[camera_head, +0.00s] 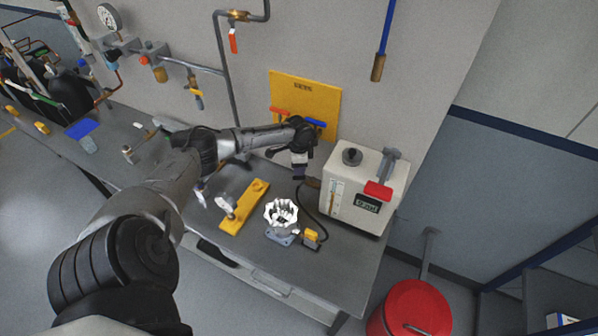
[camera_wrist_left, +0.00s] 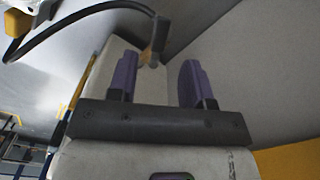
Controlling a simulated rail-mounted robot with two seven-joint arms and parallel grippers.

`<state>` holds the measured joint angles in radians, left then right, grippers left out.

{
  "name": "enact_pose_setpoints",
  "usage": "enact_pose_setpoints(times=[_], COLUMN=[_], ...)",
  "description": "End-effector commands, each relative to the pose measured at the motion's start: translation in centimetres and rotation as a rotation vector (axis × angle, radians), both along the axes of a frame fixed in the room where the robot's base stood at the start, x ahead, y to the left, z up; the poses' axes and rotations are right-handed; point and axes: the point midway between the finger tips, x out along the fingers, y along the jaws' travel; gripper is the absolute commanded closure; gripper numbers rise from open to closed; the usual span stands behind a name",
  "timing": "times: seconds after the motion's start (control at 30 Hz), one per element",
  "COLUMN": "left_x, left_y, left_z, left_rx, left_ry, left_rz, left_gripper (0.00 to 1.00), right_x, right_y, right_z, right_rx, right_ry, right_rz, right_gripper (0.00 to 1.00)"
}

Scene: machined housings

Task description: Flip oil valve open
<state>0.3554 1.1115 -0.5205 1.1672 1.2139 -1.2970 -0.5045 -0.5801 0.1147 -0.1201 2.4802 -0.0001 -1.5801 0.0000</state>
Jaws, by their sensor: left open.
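My left gripper (camera_head: 299,172) points down just left of the unit, close to this fitting. In the wrist view its purple fingers are open (camera_wrist_left: 158,80), with the fitting (camera_wrist_left: 150,58) and the hose end beyond the gap, not gripped. A small valve handle cannot be made out. My right gripper is out of view.
A yellow wall panel (camera_head: 290,92) with red and blue handles is behind my gripper. A red bin (camera_head: 417,308) stands on the floor.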

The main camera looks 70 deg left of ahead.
Motion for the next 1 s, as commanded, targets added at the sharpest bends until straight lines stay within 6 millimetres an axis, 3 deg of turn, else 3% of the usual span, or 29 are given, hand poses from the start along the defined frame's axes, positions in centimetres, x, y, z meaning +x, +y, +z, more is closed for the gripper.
enact_pose_setpoints(times=[0.2, 0.57, 0.77, 1.0], left_x=[0.0, 0.0, -1.2, -7.0], left_y=[0.0, 0.0, 0.1, 3.0], left_z=[1.9, 2.3, 0.6, -3.4], left_rx=[0.001, 0.000, 0.001, 0.058], left_ry=[0.000, 0.000, 0.029, 0.150], left_rz=[0.000, 0.000, 0.001, 0.017], left_gripper=[0.54, 0.54, 0.73, 0.96], right_x=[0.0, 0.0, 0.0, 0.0], right_y=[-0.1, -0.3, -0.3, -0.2], right_z=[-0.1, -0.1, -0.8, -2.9], right_rx=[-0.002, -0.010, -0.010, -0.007], right_ry=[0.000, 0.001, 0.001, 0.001], right_rz=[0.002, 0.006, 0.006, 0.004], right_gripper=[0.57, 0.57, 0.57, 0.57])
